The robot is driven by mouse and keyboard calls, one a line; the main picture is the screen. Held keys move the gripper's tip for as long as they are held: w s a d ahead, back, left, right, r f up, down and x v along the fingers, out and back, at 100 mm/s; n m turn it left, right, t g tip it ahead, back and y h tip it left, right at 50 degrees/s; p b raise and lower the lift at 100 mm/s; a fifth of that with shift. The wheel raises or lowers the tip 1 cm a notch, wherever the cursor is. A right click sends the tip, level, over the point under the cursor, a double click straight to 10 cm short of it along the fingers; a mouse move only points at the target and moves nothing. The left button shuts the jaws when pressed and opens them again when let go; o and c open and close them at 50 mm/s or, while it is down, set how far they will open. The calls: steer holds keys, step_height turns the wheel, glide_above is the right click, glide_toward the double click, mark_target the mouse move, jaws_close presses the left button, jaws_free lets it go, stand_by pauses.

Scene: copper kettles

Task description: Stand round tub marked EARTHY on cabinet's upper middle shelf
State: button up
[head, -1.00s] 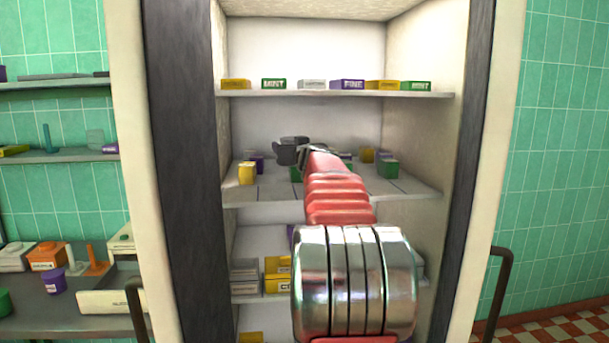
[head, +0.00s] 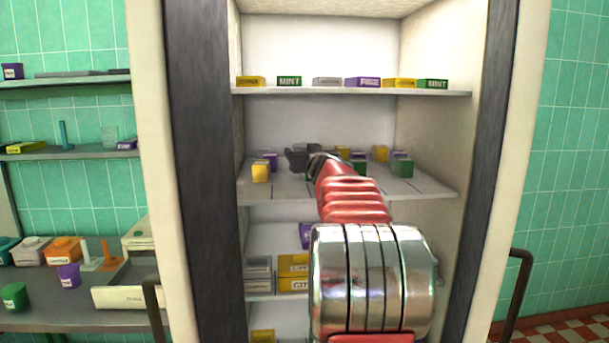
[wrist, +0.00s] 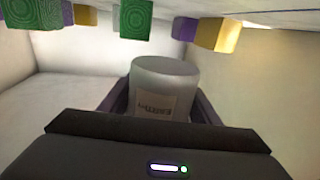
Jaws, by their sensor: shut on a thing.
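My gripper (head: 304,160) reaches into the tall open cabinet, just above its upper middle shelf (head: 275,187). In the wrist view my gripper (wrist: 165,108) is shut on a pale grey round tub (wrist: 165,75). The tub carries a small label whose dark lettering appears upside down and is too blurred to read for certain. The wrist picture looks inverted, with the shelf's boxes at its top edge. In the head view the tub is hidden by my gripper and arm. I cannot tell whether it touches the shelf.
On this shelf stand a yellow box (head: 261,173), a green one (head: 402,167) and several other coloured ones behind my arm. Small labelled boxes line the top shelf (head: 350,92). The shelf's front left is bare. A side counter (head: 60,318) with tubs stands at left.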

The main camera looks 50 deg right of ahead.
steer(key=shift+f, duration=1.2)
steer(key=shift+f, duration=0.1)
steer(key=shift+f, duration=2)
steer(key=o, duration=1.2)
steer(key=shift+s+a, duration=0.1)
steer(key=shift+s, duration=0.15)
steer(key=shift+v, duration=5.75)
